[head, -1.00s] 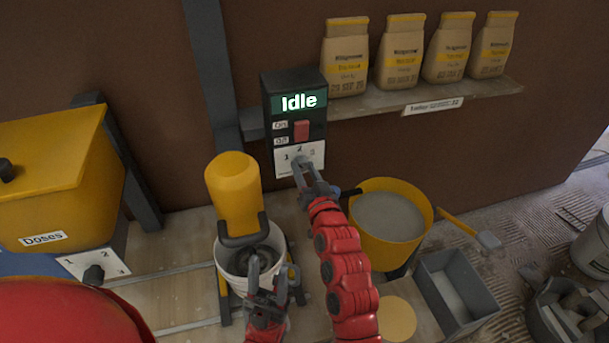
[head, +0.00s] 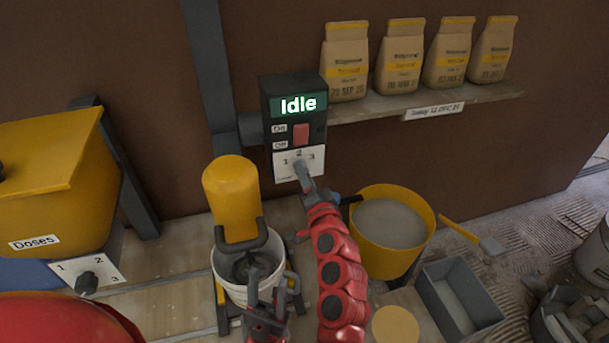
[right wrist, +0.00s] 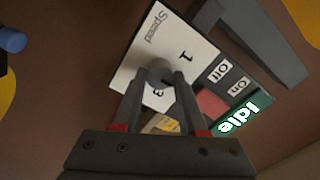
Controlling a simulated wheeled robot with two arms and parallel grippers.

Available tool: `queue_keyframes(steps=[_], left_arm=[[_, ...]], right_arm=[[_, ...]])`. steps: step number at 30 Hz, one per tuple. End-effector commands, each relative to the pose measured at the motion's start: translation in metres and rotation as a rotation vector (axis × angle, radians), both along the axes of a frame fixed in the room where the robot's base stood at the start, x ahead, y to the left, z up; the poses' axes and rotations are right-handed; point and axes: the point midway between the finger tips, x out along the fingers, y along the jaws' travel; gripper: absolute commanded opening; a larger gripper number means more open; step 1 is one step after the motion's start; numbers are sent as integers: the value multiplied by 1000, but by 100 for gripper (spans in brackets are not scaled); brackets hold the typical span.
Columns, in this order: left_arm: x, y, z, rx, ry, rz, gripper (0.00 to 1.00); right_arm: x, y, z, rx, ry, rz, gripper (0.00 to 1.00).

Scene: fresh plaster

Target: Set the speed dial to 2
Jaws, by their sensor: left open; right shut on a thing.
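The speed dial (right wrist: 158,70) is a small grey knob on a white plate marked 1, 2, 3 and Speed (right wrist: 152,38). The plate also shows in the head view (head: 284,172), low on the dark control box (head: 319,133). My right gripper (head: 303,172) is shut on the dial; both fingers flank the knob in the right wrist view (right wrist: 163,76). The 1 and 3 are readable there, but a finger hides the 2. The knob's pointing direction cannot be told clearly. My left gripper (head: 264,294) is open, low at the white bucket (head: 230,286).
The box display (head: 298,105) reads Idle, above a red switch (head: 301,134) marked On and Off. A yellow mixer (head: 231,195) stands over the white bucket. A yellow tub (head: 372,249) stands right of my right arm. Paper bags (head: 401,62) line the shelf (head: 380,113).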

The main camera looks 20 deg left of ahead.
Motion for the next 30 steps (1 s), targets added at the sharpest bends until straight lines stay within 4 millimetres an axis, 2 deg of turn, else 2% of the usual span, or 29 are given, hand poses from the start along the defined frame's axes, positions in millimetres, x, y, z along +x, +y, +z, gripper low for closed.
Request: queue_keyframes(steps=[17, 18, 21, 23, 30], left_arm=[[0, 0, 0, 0, 0, 0, 50], [0, 0, 0, 0, 0, 0, 50], [0, 0, 0, 0, 0, 0, 50], [0, 0, 0, 0, 0, 0, 50], [0, 0, 0, 0, 0, 0, 50]], right_arm=[[-1, 1, -3, 25, 22, 3, 0], [-1, 1, -3, 25, 22, 3, 45], [0, 1, -2, 25, 22, 2, 63], [0, 1, -2, 26, 21, 1, 71], [0, 0, -1, 26, 20, 1, 71]])
